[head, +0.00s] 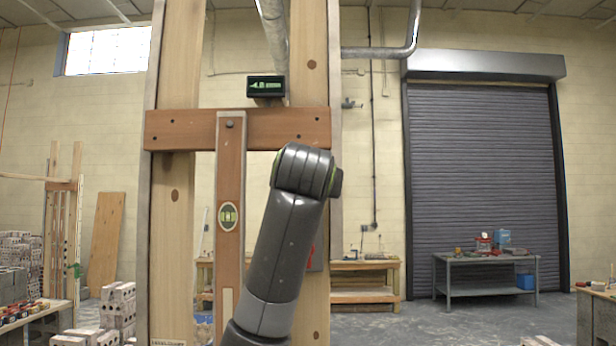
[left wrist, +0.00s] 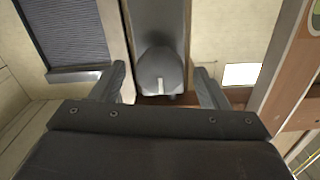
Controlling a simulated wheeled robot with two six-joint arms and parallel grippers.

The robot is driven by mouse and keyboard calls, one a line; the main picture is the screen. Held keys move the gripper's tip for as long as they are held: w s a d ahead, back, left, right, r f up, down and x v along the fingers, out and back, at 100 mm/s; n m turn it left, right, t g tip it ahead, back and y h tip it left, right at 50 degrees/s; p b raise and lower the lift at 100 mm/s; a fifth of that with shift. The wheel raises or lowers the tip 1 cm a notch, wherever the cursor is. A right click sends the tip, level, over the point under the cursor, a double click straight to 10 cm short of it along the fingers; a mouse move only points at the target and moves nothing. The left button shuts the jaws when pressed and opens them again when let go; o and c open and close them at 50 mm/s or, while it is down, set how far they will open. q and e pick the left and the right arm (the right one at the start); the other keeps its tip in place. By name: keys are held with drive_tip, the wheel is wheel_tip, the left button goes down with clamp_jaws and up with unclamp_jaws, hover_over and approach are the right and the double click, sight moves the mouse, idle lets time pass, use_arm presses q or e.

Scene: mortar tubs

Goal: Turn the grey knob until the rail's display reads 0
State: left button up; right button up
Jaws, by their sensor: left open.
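The rail (head: 200,128) is a reddish wooden crosspiece on two tall posts. Its small black display (head: 265,86) sits above it and shows a green left-pointing mark with digits that look like .8, too small to read surely. The grey knob (left wrist: 158,72), rounded with a pale pointer mark, shows in the left wrist view. My left gripper (left wrist: 160,88) is open, with one finger on each side of the knob and visible gaps between. In the head view my arm covers the knob and the gripper. My right gripper is not in view.
A reddish upright board (head: 230,180) with a green level vial (head: 228,216) hangs from the rail, left of my arm. Workbenches, brick stacks (head: 118,305) and a roller shutter (head: 485,180) stand farther back.

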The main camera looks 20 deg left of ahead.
use_arm(q)
drive_tip(key=c, duration=1)
drive_tip(key=shift+m, duration=0.3)
drive_tip(key=m+b, duration=0.3)
drive_tip(key=m, duration=0.6)
drive_tip(key=m+b, duration=0.4)
drive_tip(key=m, duration=0.5)
drive_tip(key=m+b, duration=0.3)
drive_tip(key=m, duration=0.7)
drive_tip(key=shift+w+d+f, duration=0.1)
drive_tip(key=shift+f, duration=0.3)
